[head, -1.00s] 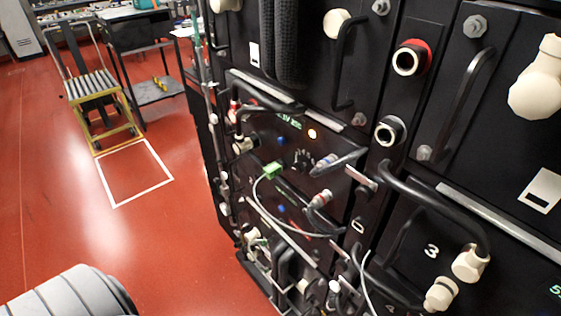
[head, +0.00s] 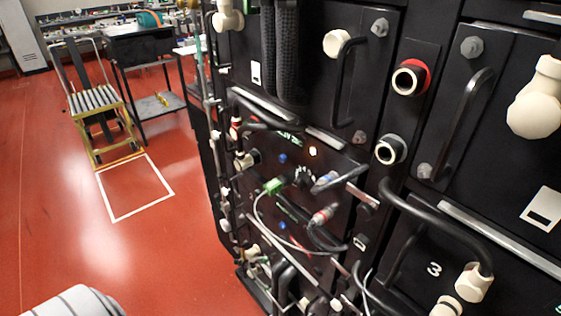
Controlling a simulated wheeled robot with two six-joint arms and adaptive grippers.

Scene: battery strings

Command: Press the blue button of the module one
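A black battery rack (head: 440,150) fills the middle and right of the head view. A module in its middle has a small blue button (head: 283,158), a lit orange-white light (head: 313,151) and a green display (head: 290,136), partly hidden by a black handle. A second blue spot, apparently another button (head: 282,225), shows on the module below. I cannot read a number one on either module. Neither of my grippers is in view, and nothing of mine touches the rack in this view.
A green plug (head: 274,186) with a grey cable, cable connectors (head: 325,214) and black handles (head: 430,222) stick out near the buttons. A yellow-framed cart (head: 100,105) and a black table (head: 143,48) stand at the back left. Red floor (head: 60,240) is open left of the rack.

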